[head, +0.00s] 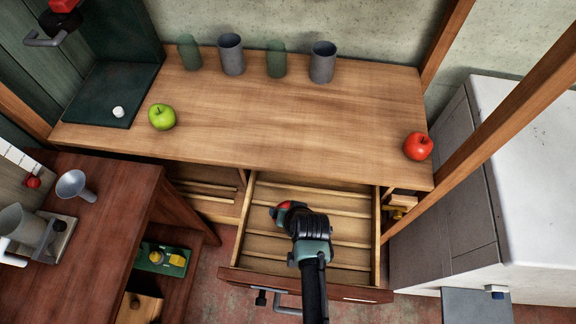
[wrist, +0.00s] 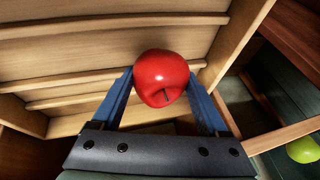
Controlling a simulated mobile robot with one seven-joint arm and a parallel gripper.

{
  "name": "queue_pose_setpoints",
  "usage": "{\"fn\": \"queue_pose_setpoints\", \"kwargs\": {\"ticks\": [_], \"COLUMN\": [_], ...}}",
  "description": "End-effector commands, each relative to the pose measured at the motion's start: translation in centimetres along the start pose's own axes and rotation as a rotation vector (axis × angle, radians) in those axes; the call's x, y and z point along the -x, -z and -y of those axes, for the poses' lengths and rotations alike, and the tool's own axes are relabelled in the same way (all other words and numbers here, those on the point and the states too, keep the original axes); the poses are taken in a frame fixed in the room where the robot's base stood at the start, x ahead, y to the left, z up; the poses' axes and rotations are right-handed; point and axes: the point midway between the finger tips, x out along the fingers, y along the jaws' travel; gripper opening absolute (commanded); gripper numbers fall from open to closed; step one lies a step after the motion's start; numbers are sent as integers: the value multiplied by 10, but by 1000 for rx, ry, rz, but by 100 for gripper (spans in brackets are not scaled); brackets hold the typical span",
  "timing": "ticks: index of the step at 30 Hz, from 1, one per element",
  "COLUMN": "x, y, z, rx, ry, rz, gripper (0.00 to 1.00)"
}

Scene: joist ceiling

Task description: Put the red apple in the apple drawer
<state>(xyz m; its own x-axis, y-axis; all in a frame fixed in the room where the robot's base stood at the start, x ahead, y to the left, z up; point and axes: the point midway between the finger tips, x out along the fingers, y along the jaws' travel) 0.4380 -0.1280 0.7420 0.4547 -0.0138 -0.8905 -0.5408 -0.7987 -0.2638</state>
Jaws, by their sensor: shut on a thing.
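My gripper (head: 290,212) is over the open drawer (head: 258,275) below the wooden counter. It is shut on a red apple (wrist: 162,76), held between the two blue fingers in the wrist view. In the head view only a small part of this held apple (head: 283,208) shows past my gripper. The drawer has several slats across its floor, and no apple lies on the parts I can see. A second red apple (head: 418,146) sits on the counter's right end. I cannot tell how high the held apple is above the drawer floor.
A green apple (head: 162,117) and several cups (head: 231,55) stand on the counter (head: 290,125). A reddish side table (head: 110,205) with a funnel (head: 75,185) is at left. A wooden post (head: 470,150) and a white-topped cabinet (head: 530,170) are at right.

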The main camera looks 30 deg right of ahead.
Motion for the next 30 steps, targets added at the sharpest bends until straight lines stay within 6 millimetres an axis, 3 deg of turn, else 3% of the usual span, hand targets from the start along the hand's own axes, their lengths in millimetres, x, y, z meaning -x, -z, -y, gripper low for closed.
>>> {"fn": "queue_pose_setpoints", "kwargs": {"ticks": [6,18,19,22,30], "x": [-25,-30,-28,-28,-26], "y": [-10,-12,-12,-12,-11], "z": [-7,-8,-8,-8,-8], "rx": [2,2,1,1,1], "ry": [0,0,0,0,0], "rz": [0,0,1,1,0], "gripper": [15,15,83,100,100]}}
